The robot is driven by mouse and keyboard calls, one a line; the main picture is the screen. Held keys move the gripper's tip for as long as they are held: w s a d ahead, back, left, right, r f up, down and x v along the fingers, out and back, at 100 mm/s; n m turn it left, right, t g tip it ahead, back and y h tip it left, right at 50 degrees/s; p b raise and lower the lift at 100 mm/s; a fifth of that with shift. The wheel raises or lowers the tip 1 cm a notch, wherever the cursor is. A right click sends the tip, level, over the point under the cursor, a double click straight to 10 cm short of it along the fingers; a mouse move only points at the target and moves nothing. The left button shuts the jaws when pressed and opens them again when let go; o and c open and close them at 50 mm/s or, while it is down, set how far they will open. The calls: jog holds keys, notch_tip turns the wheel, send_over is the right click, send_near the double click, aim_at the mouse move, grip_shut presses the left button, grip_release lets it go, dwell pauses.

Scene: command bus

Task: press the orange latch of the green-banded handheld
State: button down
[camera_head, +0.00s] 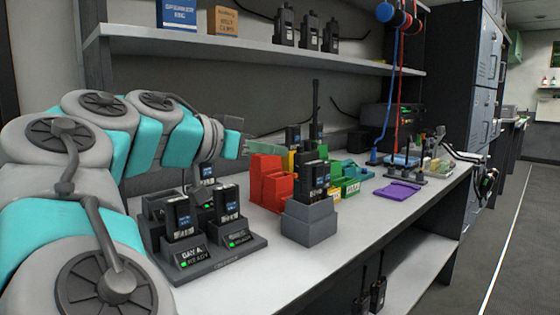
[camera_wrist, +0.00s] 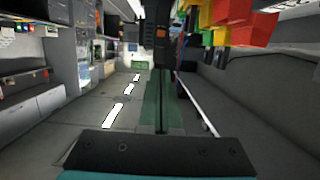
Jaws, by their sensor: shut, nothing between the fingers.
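My gripper (camera_head: 272,147) reaches right from the wrist at bench height, behind the red bins, with pale green fingers. In the wrist view, its fingers (camera_wrist: 161,98) lie together with nothing held between them. A dark handheld with a tall antenna (camera_head: 315,131) stands just beyond the fingertips, its lower part hidden by bins. Another dark handheld (camera_head: 313,180) stands in a grey block holder nearer the front.
Red bins (camera_head: 270,184) stand close to my gripper, with green bins (camera_head: 350,185) to their right. A charger base (camera_head: 205,262) holds dark batteries or handhelds at left. A shelf (camera_head: 240,45) with boxes and handhelds hangs above. Bare bench lies along the front edge.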

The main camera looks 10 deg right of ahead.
jog(key=v, duration=0.7)
jog(key=shift+s, duration=0.1)
